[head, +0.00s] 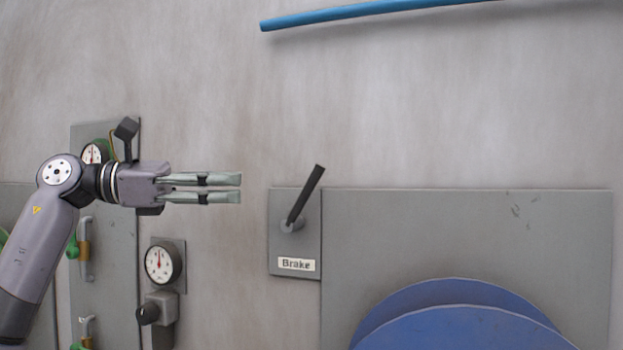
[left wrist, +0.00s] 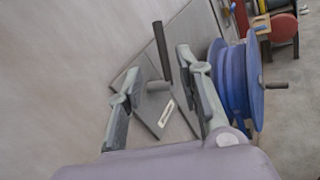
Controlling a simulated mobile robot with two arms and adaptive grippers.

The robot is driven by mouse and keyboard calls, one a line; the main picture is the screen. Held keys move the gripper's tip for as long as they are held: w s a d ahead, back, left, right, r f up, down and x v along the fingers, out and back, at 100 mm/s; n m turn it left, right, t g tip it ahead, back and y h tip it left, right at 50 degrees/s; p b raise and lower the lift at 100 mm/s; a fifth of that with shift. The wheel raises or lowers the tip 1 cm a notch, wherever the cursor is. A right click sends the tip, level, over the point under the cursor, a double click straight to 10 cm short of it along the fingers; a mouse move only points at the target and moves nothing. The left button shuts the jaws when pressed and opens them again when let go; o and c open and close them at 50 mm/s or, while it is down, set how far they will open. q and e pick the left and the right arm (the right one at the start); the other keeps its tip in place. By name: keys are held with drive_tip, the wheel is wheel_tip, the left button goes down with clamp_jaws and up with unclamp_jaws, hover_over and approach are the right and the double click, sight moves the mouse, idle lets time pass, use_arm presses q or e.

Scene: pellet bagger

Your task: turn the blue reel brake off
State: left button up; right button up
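The brake lever (head: 306,195) is a black bar on a round pivot. It sits on a grey plate labelled "Brake" (head: 296,264) and leans up and to the right. The blue reel (head: 465,325) shows below and right of it. My left gripper (head: 241,188) is left of the lever, apart from it, with its two fingers parallel and a narrow gap between them. In the left wrist view the fingers are apart and empty, and the lever (left wrist: 162,52) stands beyond them, between their lines. The reel (left wrist: 238,85) is at right there. My right gripper is not in view.
A gauge (head: 162,262) and a black knob (head: 148,313) are on the wall below my left gripper. A panel with green-handled valves (head: 84,248) is at left. A blue pipe (head: 370,14) runs along the top. The wall above the lever is clear.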

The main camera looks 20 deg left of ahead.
use_arm(q)
approach(312, 183)
drive_tip(key=w, duration=0.1)
drive_tip(key=p+x, duration=0.3)
drive_tip(key=x, duration=0.5)
drive_tip(key=shift+d+r, duration=0.1)
drive_tip(key=shift+d, duration=0.15)
drive_tip(key=shift+w+d, duration=0.35)
drive_tip(key=shift+d, duration=0.15)
drive_tip(key=shift+c, duration=1.7)
drive_tip(key=c, duration=0.4)
clamp_jaws()
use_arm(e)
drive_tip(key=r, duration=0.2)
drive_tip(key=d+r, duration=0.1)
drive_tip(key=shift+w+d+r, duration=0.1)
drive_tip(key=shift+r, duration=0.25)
